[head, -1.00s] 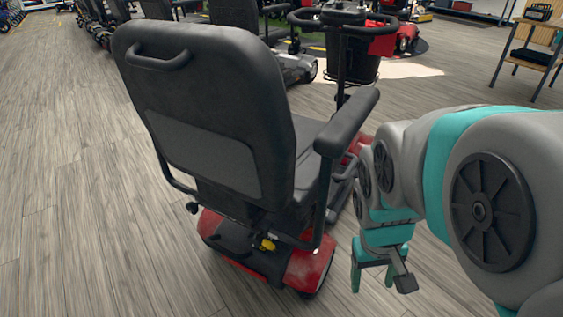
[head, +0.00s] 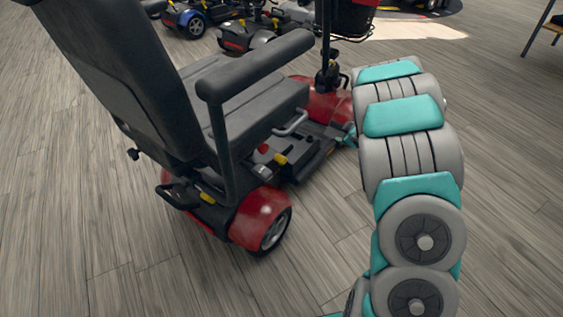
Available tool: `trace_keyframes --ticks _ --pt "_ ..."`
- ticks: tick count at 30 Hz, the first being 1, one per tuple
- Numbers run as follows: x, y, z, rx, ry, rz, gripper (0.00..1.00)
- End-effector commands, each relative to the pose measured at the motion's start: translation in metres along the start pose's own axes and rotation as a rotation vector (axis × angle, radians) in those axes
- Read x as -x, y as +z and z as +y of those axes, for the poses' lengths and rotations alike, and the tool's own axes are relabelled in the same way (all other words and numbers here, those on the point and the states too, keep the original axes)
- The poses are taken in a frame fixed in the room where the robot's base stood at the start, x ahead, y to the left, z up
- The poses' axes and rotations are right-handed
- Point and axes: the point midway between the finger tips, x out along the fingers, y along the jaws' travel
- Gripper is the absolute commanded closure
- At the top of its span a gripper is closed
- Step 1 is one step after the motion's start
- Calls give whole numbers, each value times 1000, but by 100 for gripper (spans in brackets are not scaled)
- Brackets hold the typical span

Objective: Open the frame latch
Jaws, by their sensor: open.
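The red scooter (head: 262,215) stands left of my arm, seen from its rear right side. Below its seat, a yellow lever (head: 281,159) sits next to a red knob (head: 263,148), with a grey bar handle (head: 291,123) just above. Another yellow part (head: 208,198) shows at the rear, beside the red rear cover. I cannot tell for sure which of these is the frame latch. My gripper (head: 349,135) is mostly hidden behind my arm; a small teal part shows by the right edge of the footboard, apart from the yellow levers. It is open, and I see nothing in it.
The front basket (head: 347,17) and tiller rise at the back. Other scooters (head: 248,35) stand behind. The wooden floor (head: 508,200) is free on the right.

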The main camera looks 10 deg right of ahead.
Motion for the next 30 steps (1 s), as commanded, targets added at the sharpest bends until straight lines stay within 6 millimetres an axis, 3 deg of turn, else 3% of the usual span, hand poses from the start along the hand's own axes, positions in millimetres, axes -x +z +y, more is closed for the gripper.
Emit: trace_keyframes --ticks 1,6,10,15,19,23,30 --pt "-19 6 -17 12 -29 53 32" --pt "-58 -2 -71 42 -118 295 32" --pt "-69 -10 -117 24 -184 492 32" --pt "-63 -25 -166 -32 -244 739 32" --pt "-52 -32 -188 -77 -268 867 32" --pt "-43 -38 -198 -102 -276 938 32" --pt "-52 -59 -204 -107 -278 961 32"
